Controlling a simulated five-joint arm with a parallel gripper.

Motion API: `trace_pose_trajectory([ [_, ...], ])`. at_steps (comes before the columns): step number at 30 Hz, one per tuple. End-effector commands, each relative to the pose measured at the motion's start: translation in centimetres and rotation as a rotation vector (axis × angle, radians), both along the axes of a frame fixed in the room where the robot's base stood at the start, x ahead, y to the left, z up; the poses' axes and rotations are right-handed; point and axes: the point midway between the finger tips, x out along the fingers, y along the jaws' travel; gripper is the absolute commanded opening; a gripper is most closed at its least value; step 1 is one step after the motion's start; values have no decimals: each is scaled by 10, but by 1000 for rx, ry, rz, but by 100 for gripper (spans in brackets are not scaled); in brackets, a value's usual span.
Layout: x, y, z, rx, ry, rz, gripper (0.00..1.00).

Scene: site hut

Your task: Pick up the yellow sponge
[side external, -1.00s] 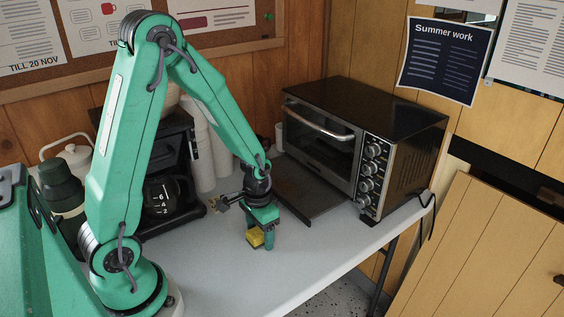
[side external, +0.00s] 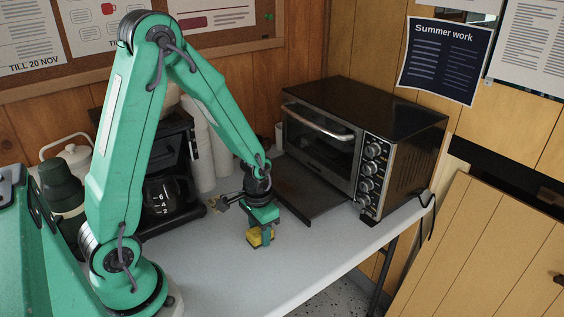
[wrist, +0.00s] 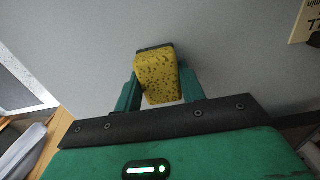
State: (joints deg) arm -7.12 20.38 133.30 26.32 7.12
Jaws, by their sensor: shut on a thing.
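The yellow sponge (side external: 254,238) is small and block-shaped, with dark specks and a dark layer along one edge in the wrist view (wrist: 157,77). My gripper (side external: 262,238) is shut on the sponge, with a green finger on each side of it in the wrist view (wrist: 160,92). In the side view the near finger partly hides the sponge. The sponge is at or just above the grey table (side external: 215,265); I cannot tell whether it touches.
A toaster oven (side external: 365,130) stands behind right, with a dark flat tray (side external: 310,190) in front. A coffee maker (side external: 160,155) and stacked white cups (side external: 203,160) stand behind left. The front of the table is clear.

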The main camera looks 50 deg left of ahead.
Motion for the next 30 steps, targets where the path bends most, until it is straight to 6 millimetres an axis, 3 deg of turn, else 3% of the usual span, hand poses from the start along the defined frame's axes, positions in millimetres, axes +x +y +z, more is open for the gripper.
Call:
trace_pose_trajectory([
  [8,1,0,13,0,-3,0,18],
  [16,1,0,42,1,-4,0,18],
  [30,-30,-70,85,0,-3,-7,18],
])
